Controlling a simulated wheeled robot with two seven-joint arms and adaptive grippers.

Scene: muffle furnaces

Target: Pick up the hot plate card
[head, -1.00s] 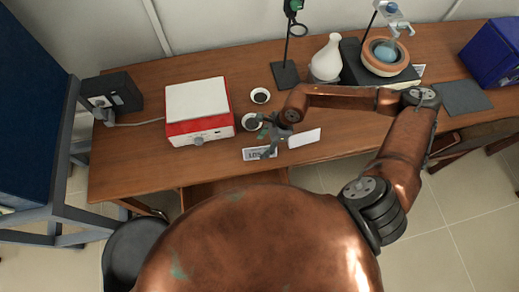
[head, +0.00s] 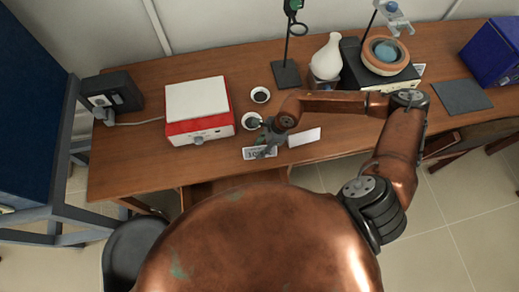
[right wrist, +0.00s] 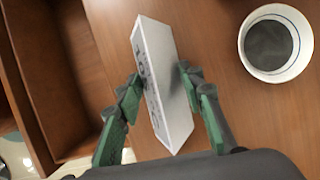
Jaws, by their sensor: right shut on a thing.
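The hot plate card (head: 249,154), a small white block-like card with dark lettering, is at the front of the table, right of the red and white hot plate (head: 198,112). My right gripper (head: 264,151) reaches down over it and partly covers it. In the right wrist view, the card (right wrist: 163,85) stands between the green-padded fingers of my gripper (right wrist: 160,82), which are shut on its two broad faces. Its lettering is seen at a slant and cannot be read in full. Whether it touches the table is unclear. My left gripper is not in view.
A second white card (head: 305,137) lies just right of my gripper. Two small white cups (head: 261,95) stand behind it, one close to the fingers. A stand (head: 286,74), a white vase (head: 327,58) and a clay bowl (head: 383,68) are further back.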

